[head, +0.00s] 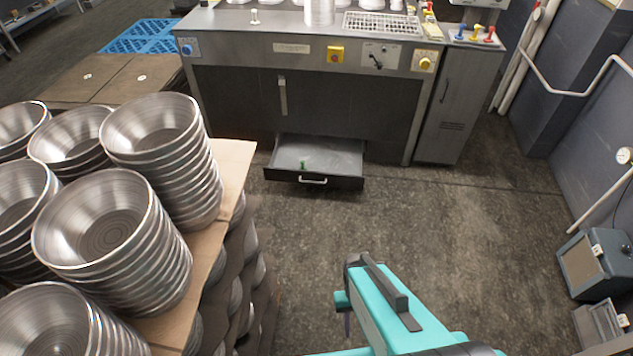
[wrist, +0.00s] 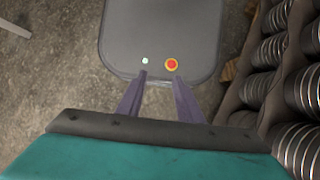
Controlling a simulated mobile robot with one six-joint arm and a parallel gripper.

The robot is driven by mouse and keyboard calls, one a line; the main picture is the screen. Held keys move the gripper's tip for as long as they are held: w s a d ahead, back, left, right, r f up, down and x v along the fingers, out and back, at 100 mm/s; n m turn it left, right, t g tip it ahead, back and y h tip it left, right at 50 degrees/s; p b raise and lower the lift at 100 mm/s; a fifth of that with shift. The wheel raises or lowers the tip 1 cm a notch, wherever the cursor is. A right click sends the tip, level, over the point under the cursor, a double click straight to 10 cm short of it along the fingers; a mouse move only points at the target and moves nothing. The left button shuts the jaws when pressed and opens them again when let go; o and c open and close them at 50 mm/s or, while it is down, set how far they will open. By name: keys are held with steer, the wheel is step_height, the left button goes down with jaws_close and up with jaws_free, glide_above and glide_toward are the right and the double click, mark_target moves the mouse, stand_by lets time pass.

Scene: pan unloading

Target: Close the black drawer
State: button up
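The black drawer (head: 285,175) is pulled out at the bottom of the grey workbench, close to the floor. Its front is black with a pale bar handle (head: 313,181), and its grey inside shows from above. In the head view my teal arm end is at the bottom centre right, well short of the drawer and pointing down. The drawer is not in the wrist view.
Stacks of metal pans (head: 110,225) stand on a loaded pallet at left, its cardboard edge (head: 232,175) near the drawer's left side. The grey workbench (head: 230,95) stands behind. Grey boxes (head: 597,262) are at far right. The floor (head: 470,235) before the drawer is clear.

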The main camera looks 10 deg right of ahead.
steer(key=shift+f+b, duration=0.3)
steer(key=c, duration=0.7)
steer(key=f+b, duration=0.4)
steer(key=shift+s+f, duration=0.15)
steer(key=shift+s, duration=0.1)
jaws_close()
